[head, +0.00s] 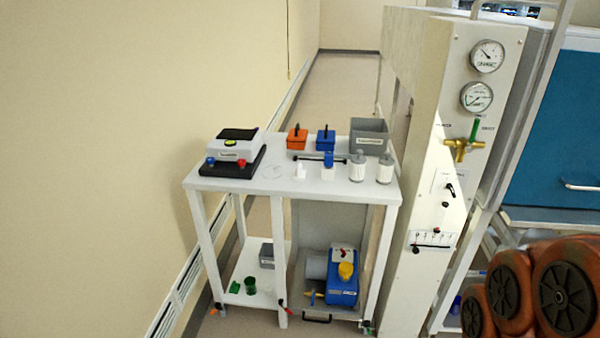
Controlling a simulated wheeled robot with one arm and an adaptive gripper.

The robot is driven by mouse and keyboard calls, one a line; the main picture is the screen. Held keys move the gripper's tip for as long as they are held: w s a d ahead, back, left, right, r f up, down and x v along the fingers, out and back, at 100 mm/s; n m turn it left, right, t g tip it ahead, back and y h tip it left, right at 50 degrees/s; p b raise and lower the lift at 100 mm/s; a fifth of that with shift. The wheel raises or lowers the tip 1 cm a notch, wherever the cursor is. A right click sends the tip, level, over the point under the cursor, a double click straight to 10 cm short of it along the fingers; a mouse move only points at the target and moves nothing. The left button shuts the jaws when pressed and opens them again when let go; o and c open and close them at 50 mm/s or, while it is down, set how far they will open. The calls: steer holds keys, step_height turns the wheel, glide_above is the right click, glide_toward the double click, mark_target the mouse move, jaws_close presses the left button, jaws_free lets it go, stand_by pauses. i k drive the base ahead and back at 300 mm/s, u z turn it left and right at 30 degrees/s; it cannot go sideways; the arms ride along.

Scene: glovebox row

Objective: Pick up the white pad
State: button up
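The white table (240,186) stands in the middle of the head view. I cannot tell for sure which thing is the white pad. A small white item (300,171) stands near the table's front edge. Another small white piece (327,173) is just right of it, with a blue part behind it. A faint pale round shape (272,170) lies flat to their left and is hard to make out against the white top. My gripper is not in view.
A device on a black base (234,160) is at the table's left. Orange (297,140) and blue (325,141) boxes, a grey bin (369,137) and two bottles (357,168) (385,170) share the top. A blue pump (343,288) sits below. A gauge panel (460,140) stands close on the right.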

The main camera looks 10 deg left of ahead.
mark_target(299, 174)
steer(key=u, duration=0.35)
steer(key=i, duration=0.45)
steer(key=u, duration=1.1)
steer(key=i, duration=1.45)
steer(key=z, duration=0.2)
